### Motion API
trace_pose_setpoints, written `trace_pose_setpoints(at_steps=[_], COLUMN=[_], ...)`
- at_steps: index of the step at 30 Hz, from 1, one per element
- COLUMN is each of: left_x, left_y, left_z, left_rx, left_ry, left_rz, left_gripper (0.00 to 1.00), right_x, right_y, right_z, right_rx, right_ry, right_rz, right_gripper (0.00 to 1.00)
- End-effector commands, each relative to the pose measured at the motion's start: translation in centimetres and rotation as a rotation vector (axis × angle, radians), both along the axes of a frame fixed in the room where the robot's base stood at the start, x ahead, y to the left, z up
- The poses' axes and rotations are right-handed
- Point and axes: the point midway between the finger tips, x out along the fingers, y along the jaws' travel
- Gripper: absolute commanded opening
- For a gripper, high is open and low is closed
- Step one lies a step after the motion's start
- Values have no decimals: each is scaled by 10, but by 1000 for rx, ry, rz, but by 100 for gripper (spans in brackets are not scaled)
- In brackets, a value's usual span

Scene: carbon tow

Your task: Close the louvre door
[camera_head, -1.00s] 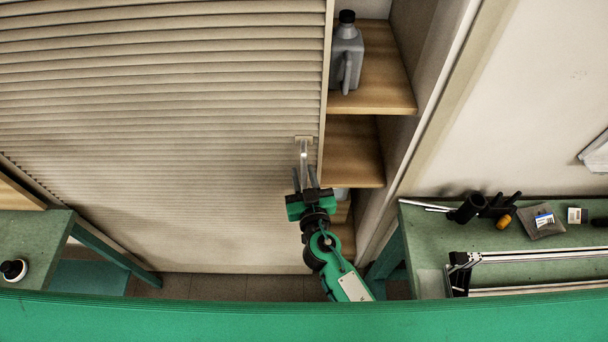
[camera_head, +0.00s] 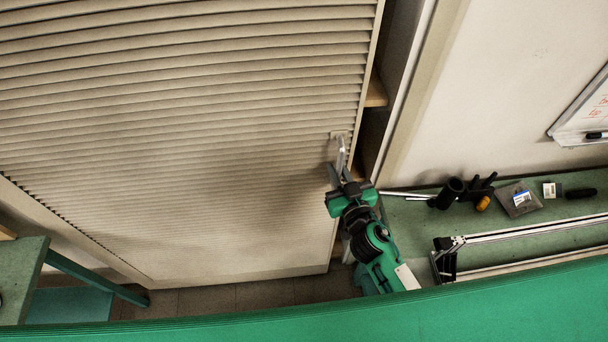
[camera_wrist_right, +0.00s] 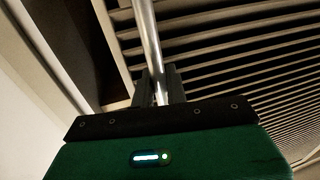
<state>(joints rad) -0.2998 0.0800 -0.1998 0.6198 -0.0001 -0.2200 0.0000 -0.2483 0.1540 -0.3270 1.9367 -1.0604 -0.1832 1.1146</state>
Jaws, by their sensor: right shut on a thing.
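The louvre door (camera_head: 180,130) is a large beige slatted panel filling the left and middle of the head view. A narrow dark gap remains between its right edge and the cupboard's right frame. Its metal bar handle (camera_head: 341,152) is near the right edge. My right gripper (camera_head: 342,177) is shut on the handle; in the right wrist view the bar (camera_wrist_right: 150,45) runs between the two dark fingers (camera_wrist_right: 158,88), with the slats (camera_wrist_right: 230,50) behind. My left gripper is not in view.
A green workbench (camera_head: 410,215) on the right holds a black cup (camera_head: 449,193), small packets and an aluminium profile frame (camera_head: 530,232). Another green table (camera_head: 22,270) stands at the left. A shelf edge (camera_head: 376,91) shows in the gap. A whiteboard (camera_head: 585,115) is on the right wall.

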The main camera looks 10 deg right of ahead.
Motion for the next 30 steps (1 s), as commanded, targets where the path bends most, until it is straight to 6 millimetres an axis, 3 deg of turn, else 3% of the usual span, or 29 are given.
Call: trace_pose_setpoints(at_steps=[1, 6, 12, 18, 29, 30], left_x=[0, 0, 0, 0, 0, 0], left_y=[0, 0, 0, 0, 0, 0], left_z=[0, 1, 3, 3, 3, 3], left_rx=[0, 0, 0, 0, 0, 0], left_ry=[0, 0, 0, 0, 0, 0], left_rz=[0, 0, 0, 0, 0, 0], left_gripper=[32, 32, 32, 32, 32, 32], right_x=[0, 0, 0, 0, 1, 1], right_y=[-17, -61, -94, -108, -111, -111], right_z=[1, 1, 1, 1, 1, 1], right_rx=[-4, -3, -2, 1, -1, -1], right_ry=[-2, -2, 0, -1, -1, -1], right_rz=[-2, -1, 0, 1, -3, -3], right_gripper=[0, 0, 0, 0, 0, 18])
